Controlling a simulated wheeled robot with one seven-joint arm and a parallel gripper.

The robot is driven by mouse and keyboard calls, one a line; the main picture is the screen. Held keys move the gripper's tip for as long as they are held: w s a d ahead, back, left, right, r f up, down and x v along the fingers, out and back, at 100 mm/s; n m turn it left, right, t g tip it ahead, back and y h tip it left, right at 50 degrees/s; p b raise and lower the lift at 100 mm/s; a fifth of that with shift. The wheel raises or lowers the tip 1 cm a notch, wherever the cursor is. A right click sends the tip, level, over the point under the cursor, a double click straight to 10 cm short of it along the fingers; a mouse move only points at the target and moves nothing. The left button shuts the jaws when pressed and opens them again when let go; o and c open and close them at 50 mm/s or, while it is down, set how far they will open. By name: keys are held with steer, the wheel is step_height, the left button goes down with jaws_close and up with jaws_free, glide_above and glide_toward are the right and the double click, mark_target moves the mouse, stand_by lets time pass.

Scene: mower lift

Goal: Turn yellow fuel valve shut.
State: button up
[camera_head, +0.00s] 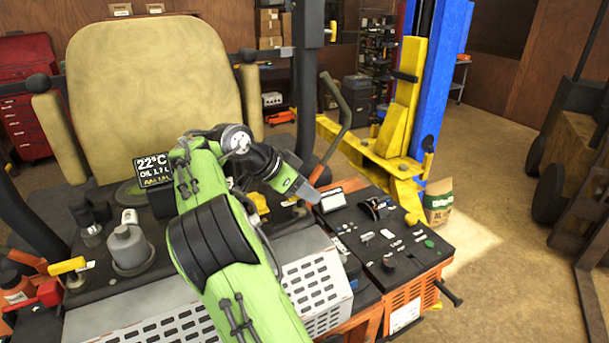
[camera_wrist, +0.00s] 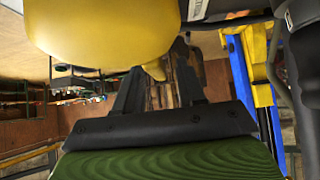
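A yellow-handled valve or lever (camera_head: 66,266) stands at the left of the mower deck, beside a red handle (camera_head: 48,293). Another yellow part (camera_head: 258,203) shows partly behind my arm near the middle of the deck. I cannot tell for certain which is the fuel valve. My gripper (camera_head: 308,193) is above the right of the deck, near the control panel and far right of the yellow handle. In the wrist view its two dark fingers (camera_wrist: 157,72) are apart, with no held object visible. A large yellow rounded shape (camera_wrist: 105,30) fills the top left there.
The tan seat (camera_head: 155,85) rises behind the deck. A grey round cap (camera_head: 130,248) stands right of the yellow handle. The black control panel (camera_head: 400,262) has several levers and switches. A blue and yellow lift post (camera_head: 440,90) stands behind right, with open floor beyond.

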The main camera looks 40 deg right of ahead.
step_height(320, 180, up, 8)
steer(key=shift+r, duration=0.1)
stand_by(0.7)
steer(key=s+a+f+n+t+y, duration=0.3)
steer(key=s+f+n+y, duration=0.2)
steer(key=s+n, duration=0.3)
steer(key=s+a+f+n+t+y, duration=0.1)
steer(key=s+a+f+n+t, duration=0.2)
steer(key=a, duration=0.5)
steer(key=s+a+f+n+t+y, duration=0.1)
steer(key=s+a+f+n, duration=0.1)
steer(key=s+a+n, duration=0.5)
steer(key=s+a+f+n+t+y, duration=0.1)
steer(key=a+f+n+y, duration=0.15)
steer(key=a, duration=0.65)
step_height(320, 180, down, 9)
steer(key=n+b, duration=0.1)
steer(key=b, duration=0.8)
steer(key=shift+a+h, duration=0.3)
steer(key=shift+h, duration=0.15)
steer(key=shift+s, duration=0.15)
